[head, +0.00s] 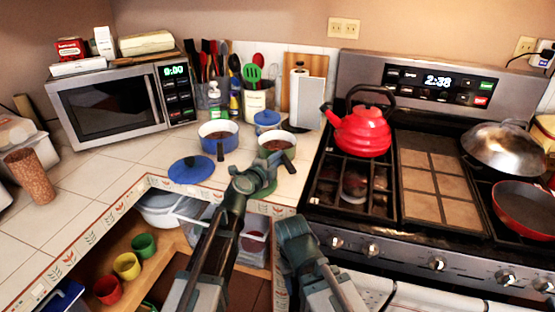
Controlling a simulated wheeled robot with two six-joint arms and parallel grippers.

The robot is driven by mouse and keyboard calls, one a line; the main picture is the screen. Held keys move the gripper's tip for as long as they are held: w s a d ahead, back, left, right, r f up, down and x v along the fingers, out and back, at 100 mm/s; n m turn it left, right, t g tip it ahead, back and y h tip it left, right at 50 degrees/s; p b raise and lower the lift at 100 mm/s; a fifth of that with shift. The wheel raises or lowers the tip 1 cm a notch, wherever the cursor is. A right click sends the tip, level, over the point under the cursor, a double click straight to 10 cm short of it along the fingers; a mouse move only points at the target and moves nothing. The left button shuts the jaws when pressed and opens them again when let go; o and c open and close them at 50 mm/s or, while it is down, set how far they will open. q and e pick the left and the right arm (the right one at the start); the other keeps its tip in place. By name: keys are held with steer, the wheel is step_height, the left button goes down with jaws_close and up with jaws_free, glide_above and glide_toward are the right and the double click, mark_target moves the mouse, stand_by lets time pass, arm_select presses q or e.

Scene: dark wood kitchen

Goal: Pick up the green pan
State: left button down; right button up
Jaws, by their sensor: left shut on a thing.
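I cannot tell whether the pan is off the counter.
A blue pan (217,129) stands close on the left, with a blue lid (191,170) in front. The stove with a red kettle (362,133) is right.

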step_height(320, 180, up, 10)
steer(key=p, duration=0.9)
steer(key=shift+f, duration=0.2)
